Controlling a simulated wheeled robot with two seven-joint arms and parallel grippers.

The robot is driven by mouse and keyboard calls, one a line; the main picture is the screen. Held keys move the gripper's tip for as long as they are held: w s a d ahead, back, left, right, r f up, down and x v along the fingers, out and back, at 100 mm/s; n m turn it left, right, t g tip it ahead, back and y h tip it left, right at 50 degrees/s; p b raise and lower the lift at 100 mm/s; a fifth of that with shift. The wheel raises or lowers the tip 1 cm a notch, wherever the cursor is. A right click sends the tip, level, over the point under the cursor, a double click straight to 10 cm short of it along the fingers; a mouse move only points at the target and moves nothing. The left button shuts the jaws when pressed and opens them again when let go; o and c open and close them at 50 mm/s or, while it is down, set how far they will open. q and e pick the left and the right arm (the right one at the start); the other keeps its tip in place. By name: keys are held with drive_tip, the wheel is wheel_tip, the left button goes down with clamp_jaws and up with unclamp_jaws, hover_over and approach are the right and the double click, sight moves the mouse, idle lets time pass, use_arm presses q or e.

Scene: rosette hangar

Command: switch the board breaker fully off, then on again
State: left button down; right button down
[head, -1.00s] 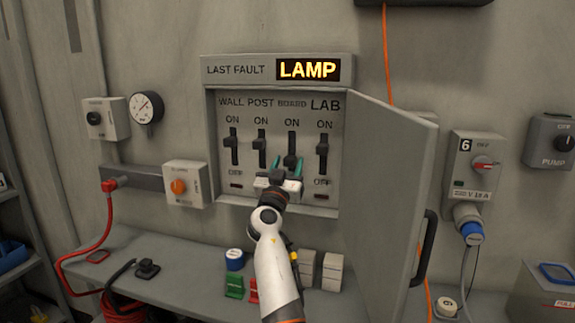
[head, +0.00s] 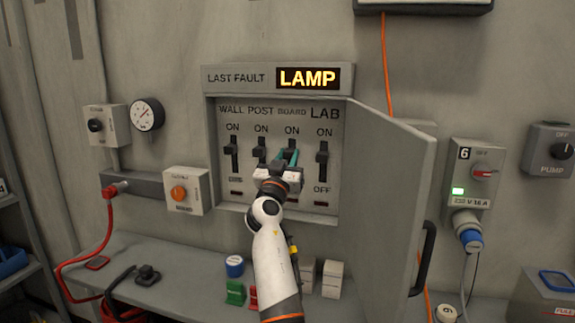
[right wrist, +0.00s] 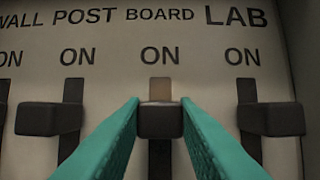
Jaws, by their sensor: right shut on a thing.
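The open panel (head: 228,201) holds a row of breakers labelled WALL, POST, BOARD and LAB. My right gripper (head: 284,157) is at the BOARD column, and its arm hides the lower slot and OFF label. In the right wrist view, its teal fingers (right wrist: 160,106) are shut on the dark board breaker handle (right wrist: 160,121), one on each side. The handle sits in the upper part of its slot, below ON, about level with the POST handle (right wrist: 48,118) and LAB handle (right wrist: 270,119). My left gripper is not in view.
The panel door (head: 385,200) stands open on the right. A LAMP display (head: 307,78) is lit above. Socket box 6 (head: 474,172) has a bright green light. A shelf (head: 200,275) below carries small coloured blocks.

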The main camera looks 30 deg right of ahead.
drive_tip(key=shift+r, duration=0.3)
drive_tip(key=c, duration=1.1)
unclamp_jaws()
drive_tip(key=shift+f, duration=0.1)
drive_tip(key=shift+s+a+f, duration=0.1)
drive_tip(key=shift+a+f, duration=0.05)
drive_tip(key=shift+f, duration=0.05)
drive_tip(key=b+v, duration=0.4)
drive_tip(key=v, duration=0.7)
drive_tip(key=shift+s+a, duration=0.2)
drive_tip(key=shift+a, duration=0.05)
